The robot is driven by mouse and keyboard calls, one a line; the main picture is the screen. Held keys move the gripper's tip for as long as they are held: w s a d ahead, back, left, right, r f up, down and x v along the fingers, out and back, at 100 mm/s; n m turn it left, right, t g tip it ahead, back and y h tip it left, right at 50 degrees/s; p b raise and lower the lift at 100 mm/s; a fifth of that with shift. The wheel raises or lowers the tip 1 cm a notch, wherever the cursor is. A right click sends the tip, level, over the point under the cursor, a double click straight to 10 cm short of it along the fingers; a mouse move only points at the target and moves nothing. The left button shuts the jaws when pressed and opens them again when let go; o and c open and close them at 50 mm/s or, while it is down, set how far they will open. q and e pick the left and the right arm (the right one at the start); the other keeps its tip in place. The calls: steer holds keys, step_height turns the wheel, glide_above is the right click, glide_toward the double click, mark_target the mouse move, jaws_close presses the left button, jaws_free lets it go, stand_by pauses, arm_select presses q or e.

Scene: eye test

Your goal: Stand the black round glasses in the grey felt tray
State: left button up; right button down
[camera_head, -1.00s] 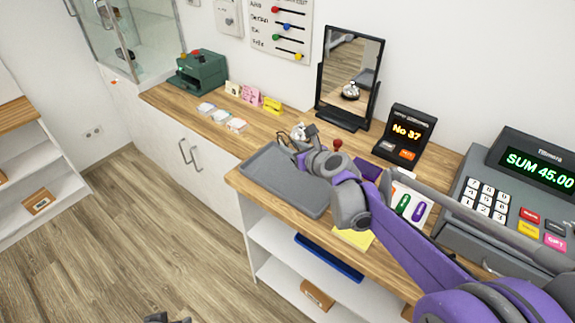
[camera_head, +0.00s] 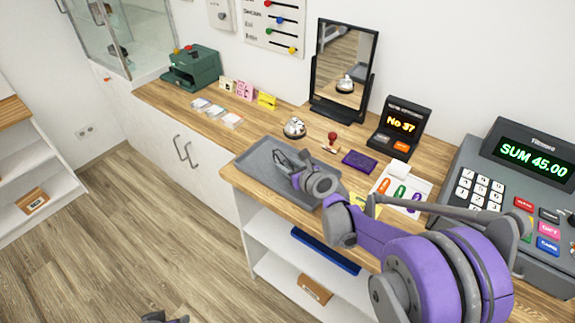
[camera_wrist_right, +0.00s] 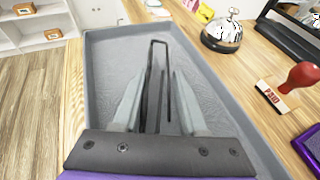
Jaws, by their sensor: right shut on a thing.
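The grey felt tray (camera_head: 262,179) lies on the wooden counter near its front edge; its rim surrounds my right gripper's fingers in the wrist view (camera_wrist_right: 95,62). My right gripper (camera_head: 287,163) is over the tray and shut on the black glasses (camera_head: 279,157). In the right wrist view the glasses are a thin dark frame (camera_wrist_right: 160,43) edge-on between the two pale fingers (camera_wrist_right: 158,85). Their lower part is hidden by the gripper, and I cannot tell whether they touch the tray. Only a small part of my left gripper (camera_head: 165,318) shows at the bottom edge.
A bell (camera_head: 294,128), a red-handled stamp (camera_head: 332,142) and a purple ink pad (camera_head: 360,161) stand behind the tray. Cards (camera_head: 217,112) lie to the left.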

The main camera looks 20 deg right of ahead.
steer(key=shift+f, duration=0.25)
steer(key=shift+c, duration=2.2)
jaws_free()
steer(key=shift+r, duration=0.1)
